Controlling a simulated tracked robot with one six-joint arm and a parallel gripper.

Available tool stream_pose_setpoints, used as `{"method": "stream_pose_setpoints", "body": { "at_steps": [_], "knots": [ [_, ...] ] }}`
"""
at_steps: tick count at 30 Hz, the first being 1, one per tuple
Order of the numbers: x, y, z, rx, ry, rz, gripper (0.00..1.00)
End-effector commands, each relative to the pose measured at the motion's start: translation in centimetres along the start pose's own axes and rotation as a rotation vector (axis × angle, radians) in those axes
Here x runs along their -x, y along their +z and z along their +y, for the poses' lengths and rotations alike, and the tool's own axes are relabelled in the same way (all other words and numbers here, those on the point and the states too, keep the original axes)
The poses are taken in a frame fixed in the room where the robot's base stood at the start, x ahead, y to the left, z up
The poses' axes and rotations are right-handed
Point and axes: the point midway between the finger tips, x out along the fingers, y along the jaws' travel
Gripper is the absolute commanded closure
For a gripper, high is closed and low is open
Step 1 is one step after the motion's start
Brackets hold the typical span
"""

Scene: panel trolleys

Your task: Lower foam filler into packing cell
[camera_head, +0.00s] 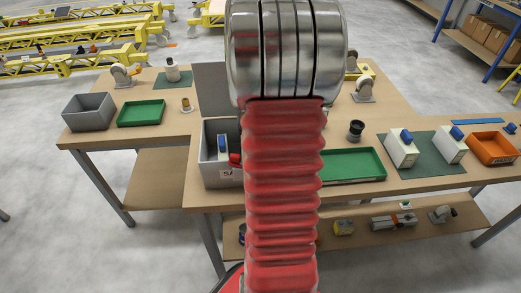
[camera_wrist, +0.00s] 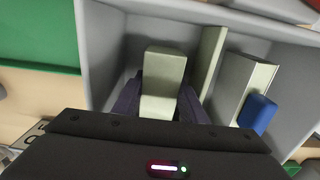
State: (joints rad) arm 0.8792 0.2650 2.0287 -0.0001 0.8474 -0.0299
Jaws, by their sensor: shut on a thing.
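In the wrist view my gripper (camera_wrist: 159,104) is shut on a pale grey-green foam block (camera_wrist: 164,72), one dark finger on each side. The block is over or inside the left cell of a grey box (camera_wrist: 103,55); how far its lower end is from the floor cannot be told. A pale divider (camera_wrist: 211,52) stands right of the block, apart from it. In the head view the grey box (camera_head: 207,172) stands at the bench's left front, partly hidden by my red arm, which also hides the gripper and foam.
A white part with a blue cap (camera_wrist: 257,112) sits in the box's right side. A green tray (camera_head: 352,164) lies right of the arm, and white blue-capped units (camera_head: 402,150) stand on a green mat farther right. A second grey bin (camera_head: 89,112) is at left.

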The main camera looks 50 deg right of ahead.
Motion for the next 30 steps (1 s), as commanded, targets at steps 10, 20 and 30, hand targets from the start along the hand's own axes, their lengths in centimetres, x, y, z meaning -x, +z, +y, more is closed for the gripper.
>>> {"method": "stream_pose_setpoints", "body": {
  "at_steps": [10,20,30],
  "knots": [
    [-0.3,0.0,0.0,0.000,0.000,0.000,0.49],
    [-0.3,0.0,0.0,0.000,-0.001,0.000,0.40],
    [2.1,-0.1,-0.1,0.000,-0.001,0.003,0.40]
  ]
}}
